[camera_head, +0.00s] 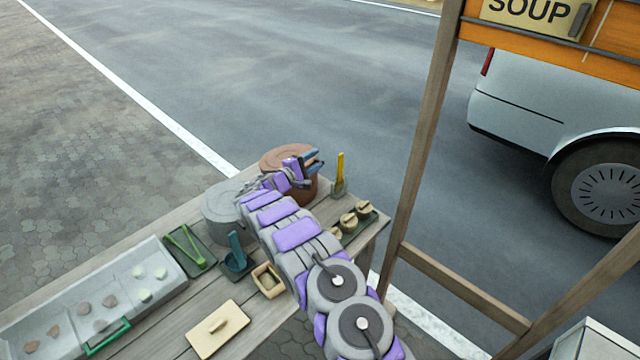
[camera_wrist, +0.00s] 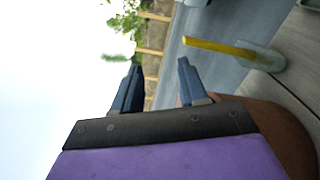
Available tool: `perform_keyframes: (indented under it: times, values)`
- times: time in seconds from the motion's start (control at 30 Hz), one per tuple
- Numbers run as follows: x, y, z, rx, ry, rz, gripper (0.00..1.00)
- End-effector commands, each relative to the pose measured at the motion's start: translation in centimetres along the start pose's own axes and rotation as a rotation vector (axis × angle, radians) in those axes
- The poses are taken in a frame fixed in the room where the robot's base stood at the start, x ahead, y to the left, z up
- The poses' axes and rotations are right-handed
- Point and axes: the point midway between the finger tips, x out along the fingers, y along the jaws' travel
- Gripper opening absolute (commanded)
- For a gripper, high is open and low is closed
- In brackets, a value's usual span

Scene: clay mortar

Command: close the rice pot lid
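A round brown clay pot (camera_head: 276,157) stands at the far end of the wooden table. Its top looks flat and round, but my arm covers part of it, so how its lid sits is unclear. A grey round pot (camera_head: 220,203) with a flat top stands nearer, left of my arm. Which one is the rice pot I cannot tell. My gripper (camera_head: 314,160) is above the right side of the brown pot. In the wrist view my gripper (camera_wrist: 160,88) has its fingers apart with nothing between them, and the brown pot (camera_wrist: 270,125) is beside them.
A yellow-handled tool in a holder (camera_head: 340,178) stands right of the brown pot. A wooden post (camera_head: 425,130) rises at right.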

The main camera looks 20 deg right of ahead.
Motion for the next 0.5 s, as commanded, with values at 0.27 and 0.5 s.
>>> perform_keyframes:
  times: [0.27,0.5]
  values:
    - [-1.7,-0.4,2.2,-0.001,0.001,0.002,0.43]
    - [-3.4,-1.1,4.6,-0.003,0.0,0.003,0.43]
